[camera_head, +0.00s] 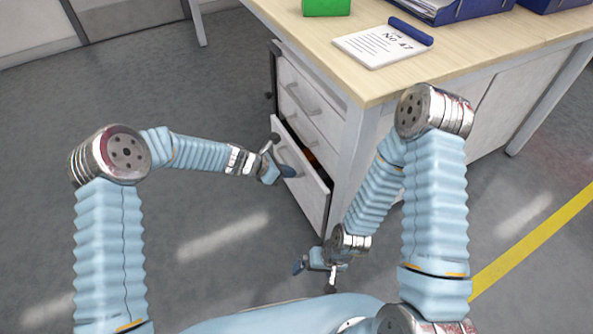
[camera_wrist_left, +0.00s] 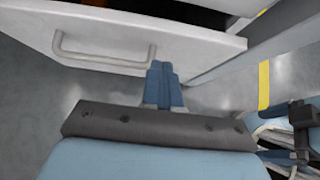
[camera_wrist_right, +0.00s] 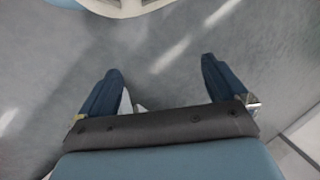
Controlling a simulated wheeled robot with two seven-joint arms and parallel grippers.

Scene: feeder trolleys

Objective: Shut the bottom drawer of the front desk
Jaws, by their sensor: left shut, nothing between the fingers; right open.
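The front desk (camera_head: 400,85) has a pale wooden top and a stack of white drawers at its left end. The bottom drawer (camera_head: 308,195) stands part-way open, with a dark gap along its top showing something orange inside. In the left wrist view, its white front (camera_wrist_left: 190,44) and metal bar handle (camera_wrist_left: 100,58) show close up. My left gripper (camera_head: 286,172) is shut and empty at the drawer front, its fingertips (camera_wrist_left: 160,68) beside the handle's right end; contact cannot be told. My right gripper (camera_head: 316,267) is open and empty, low over the floor near the desk corner.
On the desktop are a green box (camera_head: 326,6), a notepad (camera_head: 375,46) and blue binders (camera_head: 450,10). The upper drawer (camera_head: 300,92) looks shut. The desk leg (camera_head: 347,165) stands right of the drawers. The grey floor (camera_head: 225,100) left of the desk is clear.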

